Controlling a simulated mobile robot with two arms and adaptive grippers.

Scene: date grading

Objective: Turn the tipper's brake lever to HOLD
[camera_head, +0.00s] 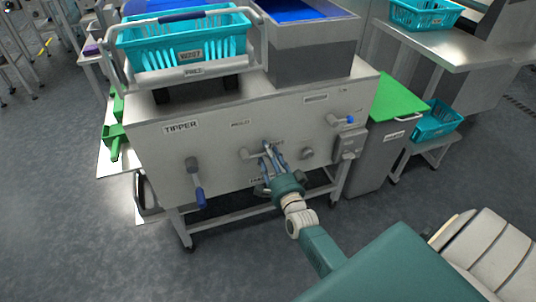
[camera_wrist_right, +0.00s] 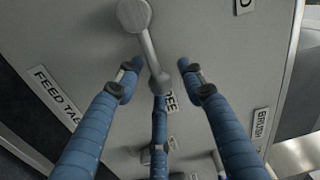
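The brake lever (camera_wrist_right: 150,45) is a grey handle on a round hub on the tipper's front panel. In the wrist view it points down to the label FREE (camera_wrist_right: 169,100), partly hidden. It also shows in the head view (camera_head: 249,154), its end hidden by my gripper. The HOLD label (camera_head: 240,123) is above the hub. My right gripper (camera_head: 268,150), with blue fingers, is at the lever's free end. In the wrist view its fingers (camera_wrist_right: 158,78) are spread, with the lever's end between them; I cannot tell whether they touch it. My left gripper is not in view.
A blue-handled lever (camera_head: 198,190) hangs at the panel's left, and another (camera_head: 345,120) is at the right. A grey knob (camera_head: 307,154) sits right of my gripper. A teal crate (camera_head: 185,47) stands on top. A green-lidded bin (camera_head: 398,97) is at the right.

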